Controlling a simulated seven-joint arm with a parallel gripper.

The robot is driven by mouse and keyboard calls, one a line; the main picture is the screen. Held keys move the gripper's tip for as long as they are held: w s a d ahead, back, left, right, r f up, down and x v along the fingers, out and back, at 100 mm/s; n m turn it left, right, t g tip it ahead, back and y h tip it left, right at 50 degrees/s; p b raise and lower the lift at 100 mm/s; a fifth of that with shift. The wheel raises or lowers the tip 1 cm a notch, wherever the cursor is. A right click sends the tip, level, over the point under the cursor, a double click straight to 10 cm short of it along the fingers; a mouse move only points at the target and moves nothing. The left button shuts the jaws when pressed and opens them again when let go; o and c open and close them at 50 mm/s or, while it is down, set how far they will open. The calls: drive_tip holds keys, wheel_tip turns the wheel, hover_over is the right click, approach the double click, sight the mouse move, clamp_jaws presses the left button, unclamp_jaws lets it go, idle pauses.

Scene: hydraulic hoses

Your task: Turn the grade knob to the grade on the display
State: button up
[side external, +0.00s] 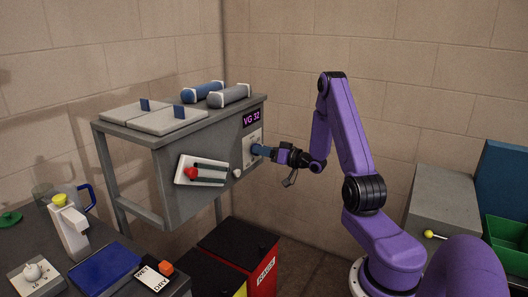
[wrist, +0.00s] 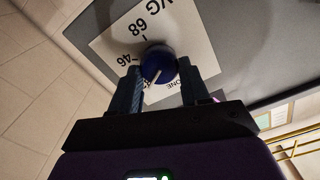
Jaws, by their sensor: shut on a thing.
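The display (side external: 251,118) on the grey cabinet reads "VG 32" in purple. Below it is a pale dial plate (side external: 254,135). In the wrist view the blue round grade knob (wrist: 159,58) sits on the white dial plate (wrist: 196,40). "VG", "68", "46" and part of "NONE" are readable; the label at the lower left of the knob is mostly hidden by a finger. The knob's white pointer line points down-left, between "46" and "NONE". My gripper (wrist: 159,72) is shut on the knob, one finger on each side. It also meets the cabinet face in the side view (side external: 259,151).
A red-handled lever panel (side external: 200,171) and a small white knob (side external: 238,173) are on the cabinet's faces. A red bin (side external: 243,258) stands below. The space right of the cabinet is open around my arm.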

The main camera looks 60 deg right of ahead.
drive_tip(key=o, duration=1.1)
drive_tip(key=shift+c, duration=0.2)
drive_tip(key=s, duration=1.2)
